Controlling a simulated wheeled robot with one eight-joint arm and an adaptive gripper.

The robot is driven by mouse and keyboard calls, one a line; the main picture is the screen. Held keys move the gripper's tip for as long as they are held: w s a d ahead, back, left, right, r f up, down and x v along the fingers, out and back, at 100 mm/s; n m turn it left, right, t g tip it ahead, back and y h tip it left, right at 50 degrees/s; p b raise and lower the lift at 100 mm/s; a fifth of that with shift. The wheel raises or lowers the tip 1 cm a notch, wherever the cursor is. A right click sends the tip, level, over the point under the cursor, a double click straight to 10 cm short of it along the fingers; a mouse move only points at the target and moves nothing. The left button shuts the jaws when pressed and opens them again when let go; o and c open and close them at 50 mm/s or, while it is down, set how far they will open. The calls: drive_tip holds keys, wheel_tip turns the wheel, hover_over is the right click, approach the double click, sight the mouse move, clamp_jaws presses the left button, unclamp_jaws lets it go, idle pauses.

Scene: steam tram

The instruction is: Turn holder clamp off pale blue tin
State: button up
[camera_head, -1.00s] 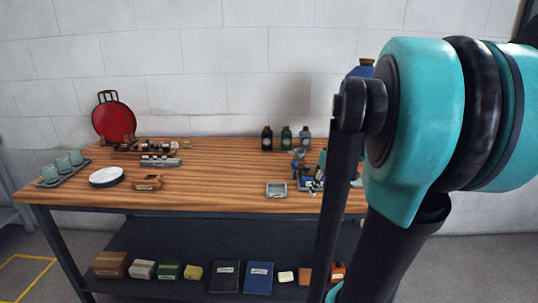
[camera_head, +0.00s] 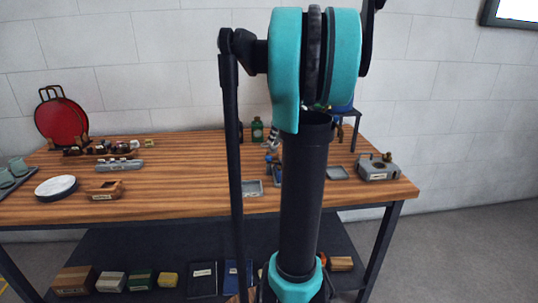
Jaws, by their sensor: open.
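I cannot make out a pale blue tin; my arm hides the middle of the bench. A grey block-shaped fixture (camera_head: 379,170) with a pale label and a small dark brass-coloured knob on top sits at the right end of the bench. I cannot tell whether it is the holder with the clamp. A blue object (camera_head: 343,107) shows partly behind my arm, above a dark stand; its shape is unclear. My gripper is not in view; only my teal and black arm links stand upright in front of the bench.
The wooden bench (camera_head: 160,185) holds a red round object (camera_head: 61,121), a white disc (camera_head: 56,187), a wooden box (camera_head: 105,191), a green bottle (camera_head: 257,131) and grey trays (camera_head: 338,173). Boxes and books lie on the shelf below. Floor is clear at right.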

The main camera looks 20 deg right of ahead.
sight(269, 156)
drive_tip(key=x, duration=0.9)
drive_tip(key=shift+w+f, duration=0.1)
drive_tip(key=shift+f, duration=0.25)
clamp_jaws()
